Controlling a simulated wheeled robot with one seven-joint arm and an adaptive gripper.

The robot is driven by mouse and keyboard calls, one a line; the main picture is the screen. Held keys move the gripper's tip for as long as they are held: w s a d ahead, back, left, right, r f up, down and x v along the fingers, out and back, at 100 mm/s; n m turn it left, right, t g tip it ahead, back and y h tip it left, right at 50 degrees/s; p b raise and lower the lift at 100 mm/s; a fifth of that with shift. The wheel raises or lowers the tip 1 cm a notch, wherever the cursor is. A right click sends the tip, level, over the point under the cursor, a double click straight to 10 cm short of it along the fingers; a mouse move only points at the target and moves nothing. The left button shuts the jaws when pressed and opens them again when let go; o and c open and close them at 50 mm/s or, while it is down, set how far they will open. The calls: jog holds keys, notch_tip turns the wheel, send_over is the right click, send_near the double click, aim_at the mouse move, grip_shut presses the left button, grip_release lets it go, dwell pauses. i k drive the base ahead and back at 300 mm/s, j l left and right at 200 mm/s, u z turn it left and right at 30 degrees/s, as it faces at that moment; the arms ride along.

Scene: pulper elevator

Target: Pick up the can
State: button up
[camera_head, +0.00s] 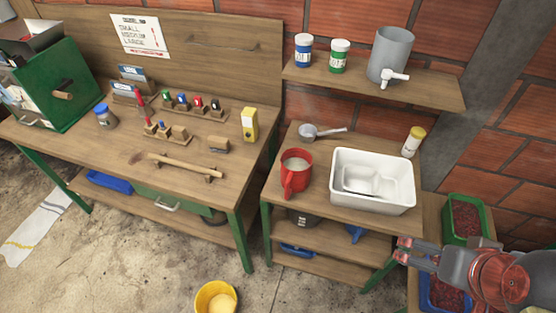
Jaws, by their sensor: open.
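A blue can (303,51) with a pale top and a white label stands upright on the upper wall shelf. A similar green can (340,56) stands just to its right. The picture does not tell which can is meant. My gripper (402,249) is at the lower right, in front of the sink table's right side, with its fingers pointing left. It is open and appears empty, well below and to the right of both cans and apart from them.
The wall shelf (433,92) also holds a grey dispenser (391,50) with a white tap. Below are a red jug (296,173), a white basin (398,193) and a yellow-capped bottle (413,142). A yellow bucket (203,299) is on the floor.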

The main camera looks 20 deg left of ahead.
aim_at(297, 162)
jog(key=u, duration=1.05)
